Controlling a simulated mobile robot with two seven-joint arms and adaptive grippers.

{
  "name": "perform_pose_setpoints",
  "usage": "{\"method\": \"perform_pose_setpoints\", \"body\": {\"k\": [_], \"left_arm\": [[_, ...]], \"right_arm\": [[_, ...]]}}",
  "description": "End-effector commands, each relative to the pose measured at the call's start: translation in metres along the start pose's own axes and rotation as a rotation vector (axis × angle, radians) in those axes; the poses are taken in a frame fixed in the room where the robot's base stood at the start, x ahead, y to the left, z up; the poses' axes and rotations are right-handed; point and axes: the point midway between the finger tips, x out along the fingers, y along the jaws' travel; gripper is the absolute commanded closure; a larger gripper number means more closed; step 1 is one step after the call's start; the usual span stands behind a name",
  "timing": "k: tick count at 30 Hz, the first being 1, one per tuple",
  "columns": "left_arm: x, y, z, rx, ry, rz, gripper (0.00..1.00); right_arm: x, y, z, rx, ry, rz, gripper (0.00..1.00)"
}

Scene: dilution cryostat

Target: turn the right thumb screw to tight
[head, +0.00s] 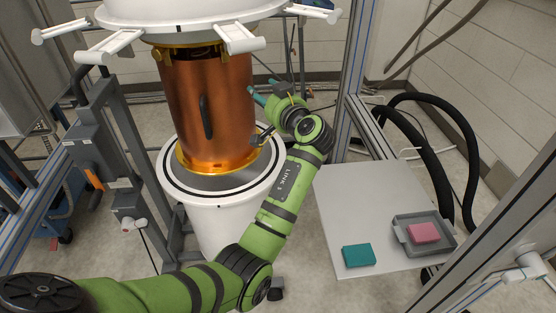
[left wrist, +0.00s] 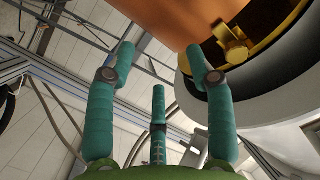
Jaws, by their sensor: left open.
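A gold, wing-shaped thumb screw (left wrist: 232,42) shows in the left wrist view, at the gold rim under the white flange; I cannot tell from its look whether it is tight. My left gripper (left wrist: 158,62) is open and empty, its teal fingers spread. The screw is up and right of the right fingertip, not between the fingers. In the head view my left gripper (head: 262,93) is beside the right side of the copper can (head: 228,105), below the white top plate (head: 190,28). The screw is not clearly visible there. My right gripper is not in view.
The copper can's lower end meets a white cylinder (head: 225,220). White arms (head: 240,38) stick out from the top plate. A metal frame post (head: 352,60) and black hoses (head: 455,150) stand right. A pale table (head: 365,205) holds a teal block (head: 358,255) and a tray (head: 440,246) with a pink block (head: 424,232).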

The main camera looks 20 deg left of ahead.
Motion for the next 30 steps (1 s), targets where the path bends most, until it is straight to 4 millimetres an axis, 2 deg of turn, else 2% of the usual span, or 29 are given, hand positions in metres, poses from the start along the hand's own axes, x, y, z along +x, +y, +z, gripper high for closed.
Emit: {"method": "perform_pose_setpoints", "body": {"k": [1, 15, 24, 30], "left_arm": [[0.001, 0.007, 0.01, 0.019, -0.006, 0.016, 0.46], [0.003, 0.063, 0.086, 0.153, -0.052, 0.166, 0.46], [0.0, 0.093, 0.138, 0.225, -0.086, 0.257, 0.46], [-0.003, 0.106, 0.164, 0.258, -0.105, 0.302, 0.46]], "right_arm": [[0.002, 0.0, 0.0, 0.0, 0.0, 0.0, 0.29], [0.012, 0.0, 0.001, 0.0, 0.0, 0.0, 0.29], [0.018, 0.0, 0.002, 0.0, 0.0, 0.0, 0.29], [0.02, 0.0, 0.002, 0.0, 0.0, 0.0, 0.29]]}}
